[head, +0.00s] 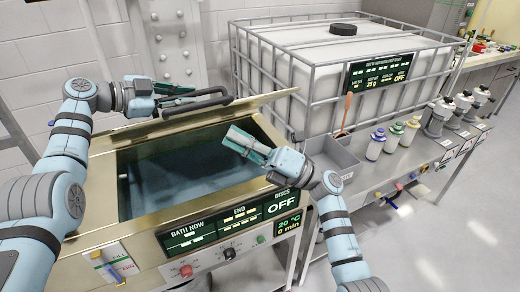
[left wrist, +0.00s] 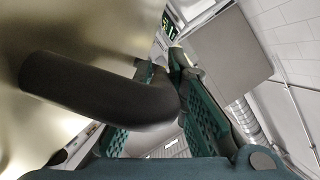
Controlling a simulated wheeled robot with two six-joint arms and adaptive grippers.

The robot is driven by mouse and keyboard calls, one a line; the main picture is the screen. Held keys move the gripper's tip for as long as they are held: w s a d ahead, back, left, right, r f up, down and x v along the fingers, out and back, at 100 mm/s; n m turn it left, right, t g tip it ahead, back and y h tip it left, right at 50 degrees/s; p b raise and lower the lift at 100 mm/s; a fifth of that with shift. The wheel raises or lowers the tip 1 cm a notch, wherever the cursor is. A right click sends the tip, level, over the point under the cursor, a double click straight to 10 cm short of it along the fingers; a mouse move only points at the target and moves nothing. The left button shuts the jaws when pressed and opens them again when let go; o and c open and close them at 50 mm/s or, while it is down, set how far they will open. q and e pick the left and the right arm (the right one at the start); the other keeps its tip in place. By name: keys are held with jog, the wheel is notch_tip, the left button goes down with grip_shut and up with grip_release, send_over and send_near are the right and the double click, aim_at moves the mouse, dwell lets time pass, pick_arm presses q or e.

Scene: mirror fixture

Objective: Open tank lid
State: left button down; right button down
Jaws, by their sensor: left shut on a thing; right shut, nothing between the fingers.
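The brass-coloured tank (head: 105,195) stands in front of me with its top open, and dark bluish liquid (head: 185,170) shows inside. Its lid (head: 250,107) is raised along the back edge and shows almost edge-on. My left gripper (head: 212,96) is shut on the lid's dark bar handle (head: 190,108). In the left wrist view the curved black handle (left wrist: 100,92) runs between the green finger pads (left wrist: 175,85), beside the lid's brassy surface (left wrist: 60,30). My right gripper (head: 242,142) is shut and empty, above the right part of the tank opening.
A control panel (head: 230,228) is on the tank's front. A large white caged container (head: 350,60) stands behind right. A grey bin (head: 335,160), several small bottles (head: 394,137) and microscope-like devices (head: 437,117) stand on the bench at right. Open floor (head: 440,235) lies at lower right.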

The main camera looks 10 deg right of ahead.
aim_at(204, 106)
jog(key=shift+w+a+r, duration=0.4)
jog(key=shift+w+r, duration=0.35)
jog(key=shift+r, duration=0.05)
jog(key=shift+w+a+r, duration=0.35)
jog(key=shift+w+r, duration=0.4)
